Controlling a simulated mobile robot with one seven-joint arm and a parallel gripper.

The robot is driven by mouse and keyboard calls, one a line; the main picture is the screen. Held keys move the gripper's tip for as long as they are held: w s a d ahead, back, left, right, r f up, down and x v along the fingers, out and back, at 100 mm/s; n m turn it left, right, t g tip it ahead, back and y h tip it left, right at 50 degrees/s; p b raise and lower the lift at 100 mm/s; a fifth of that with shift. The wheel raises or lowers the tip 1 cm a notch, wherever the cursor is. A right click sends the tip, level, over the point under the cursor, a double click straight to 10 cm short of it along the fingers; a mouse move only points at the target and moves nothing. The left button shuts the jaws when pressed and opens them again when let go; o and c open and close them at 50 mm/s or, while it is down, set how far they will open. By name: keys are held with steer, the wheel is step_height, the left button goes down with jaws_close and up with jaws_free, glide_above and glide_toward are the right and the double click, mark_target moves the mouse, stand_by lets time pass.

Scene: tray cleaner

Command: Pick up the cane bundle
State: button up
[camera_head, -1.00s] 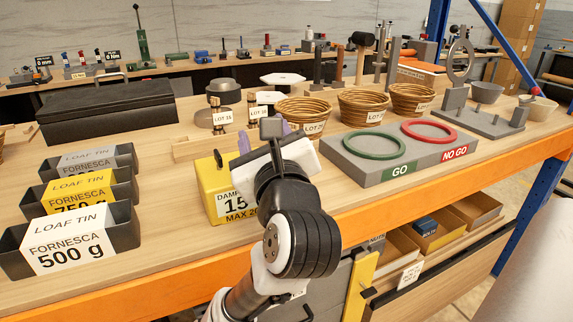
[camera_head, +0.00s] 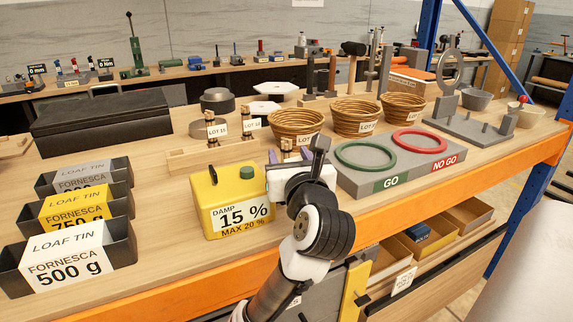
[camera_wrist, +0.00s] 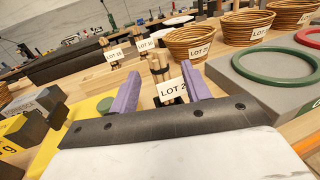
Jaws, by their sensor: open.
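Several small cane bundles stand upright on the bench, each with a white lot tag. One bundle (camera_wrist: 159,67), tagged "LOT 2" with the rest hidden, stands between the purple fingers of my gripper (camera_wrist: 162,76) in the wrist view. I cannot tell whether the fingers touch it. In the head view only the top of this bundle (camera_head: 287,146) shows behind my gripper (camera_head: 292,155). Two other bundles, tagged LOT 15 (camera_head: 212,127) and LOT 13 (camera_head: 248,120), stand farther back to the left. My gripper is open.
A yellow damp meter (camera_head: 228,196) stands close left of my gripper. A grey GO/NO GO gauge block (camera_head: 400,178) with green and red rings is close right. Coiled baskets (camera_head: 297,123) stand behind. Loaf tins (camera_head: 121,245) are at the left.

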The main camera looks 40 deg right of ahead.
steer(key=shift+p+x, duration=0.65)
steer(key=shift+x, duration=2.05)
jaws_close()
